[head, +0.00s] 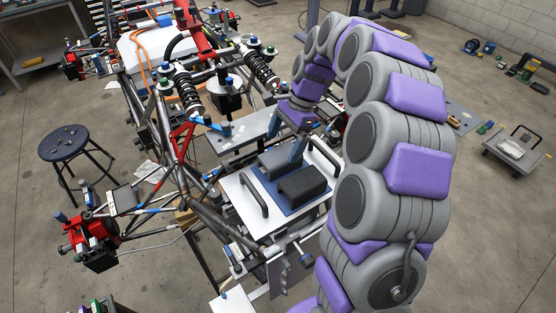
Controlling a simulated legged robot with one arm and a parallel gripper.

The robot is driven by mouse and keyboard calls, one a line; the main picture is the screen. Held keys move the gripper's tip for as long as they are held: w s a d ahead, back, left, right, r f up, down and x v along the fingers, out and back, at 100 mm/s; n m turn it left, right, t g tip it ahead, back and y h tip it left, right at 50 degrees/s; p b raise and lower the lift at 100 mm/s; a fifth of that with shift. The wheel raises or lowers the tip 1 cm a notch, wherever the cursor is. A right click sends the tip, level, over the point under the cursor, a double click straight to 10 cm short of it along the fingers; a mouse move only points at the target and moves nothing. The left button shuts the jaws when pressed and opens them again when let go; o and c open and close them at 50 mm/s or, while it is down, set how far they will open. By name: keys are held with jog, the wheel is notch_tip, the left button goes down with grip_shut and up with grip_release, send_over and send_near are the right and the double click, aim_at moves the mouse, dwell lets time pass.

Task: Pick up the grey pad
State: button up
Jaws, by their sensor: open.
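A grey pad (274,164) lies on a blue mat on a white tray (247,211) with black handles, near the middle of the head view. A darker, nearly black pad (305,188) lies on the same mat, nearer to me. My gripper (285,138) hangs from the purple and grey arm, pointing down at the far side of the grey pad. Its two blue-grey fingers are apart, with nothing seen between them. One fingertip overlaps the far edge of the grey pad in the picture; I cannot tell whether it touches.
A tube chassis (190,190) with coil-over shocks (262,72) stands left of and behind the tray. Black tray handles (253,195) rise beside the pads. A round stool (63,142) stands at left, a low cart (512,148) at right. The concrete floor at right is mostly free.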

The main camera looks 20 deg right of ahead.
aim_at(282, 153)
jog(key=shift+a+f, duration=0.25)
jog(key=shift+f, duration=0.1)
jog(key=shift+s+d+f, duration=0.15)
jog(key=shift+d+f, duration=0.05)
jog(key=shift+f, duration=0.1)
jog(key=f, duration=0.1)
jog(key=f+b, duration=0.1)
jog(key=f, duration=0.2)
jog(key=shift+a+f+b, duration=0.15)
jog(key=shift+a+b, duration=0.1)
jog(key=shift+b, duration=0.05)
jog(key=shift+s, duration=0.15)
jog(key=shift+a, duration=0.65)
jog(key=shift+d+f, duration=0.1)
jog(key=shift+d, duration=0.3)
jog(key=shift+c, duration=1.1)
jog(key=shift+a, duration=0.2)
jog(key=c, duration=0.7)
jog(key=shift+c, duration=0.2)
